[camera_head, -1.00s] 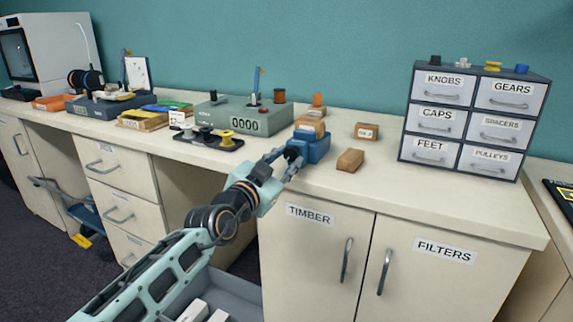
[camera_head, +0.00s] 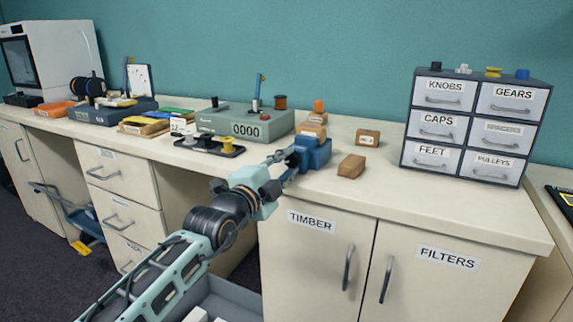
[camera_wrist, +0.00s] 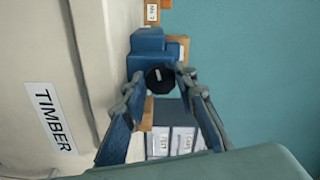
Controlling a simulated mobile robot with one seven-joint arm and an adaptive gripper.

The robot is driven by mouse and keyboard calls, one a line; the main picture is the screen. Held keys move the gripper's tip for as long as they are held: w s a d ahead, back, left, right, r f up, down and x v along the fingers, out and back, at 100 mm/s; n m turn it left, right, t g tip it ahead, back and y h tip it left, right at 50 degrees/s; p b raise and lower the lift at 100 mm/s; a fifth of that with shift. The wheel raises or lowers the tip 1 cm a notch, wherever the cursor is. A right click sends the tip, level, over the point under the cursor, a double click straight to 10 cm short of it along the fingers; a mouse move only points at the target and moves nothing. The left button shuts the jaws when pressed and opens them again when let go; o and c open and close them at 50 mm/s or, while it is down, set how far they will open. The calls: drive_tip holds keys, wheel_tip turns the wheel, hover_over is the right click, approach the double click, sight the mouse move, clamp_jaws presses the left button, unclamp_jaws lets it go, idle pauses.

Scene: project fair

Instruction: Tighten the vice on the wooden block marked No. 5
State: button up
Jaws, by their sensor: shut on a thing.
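The blue vice (camera_head: 313,153) stands near the front edge of the worktop, above the TIMBER door. My gripper (camera_head: 289,160) reaches it from the front left. In the wrist view, the vice (camera_wrist: 147,42) has a round black knob (camera_wrist: 160,80) facing me, and my gripper (camera_wrist: 160,76) is shut on that knob, one finger on each side. A wooden block (camera_head: 311,131) shows at the back of the vice; whether it is clamped, and its number, I cannot tell. Another block (camera_head: 367,138) with a small label stands behind to the right. A third block (camera_head: 352,166) lies to the right.
A grey drawer cabinet (camera_head: 407,150) stands at the right. The worktop (camera_head: 400,205) at the front right is clear.

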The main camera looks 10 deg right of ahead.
drive_tip(key=shift+m, duration=0.5)
drive_tip(key=o, duration=1.1)
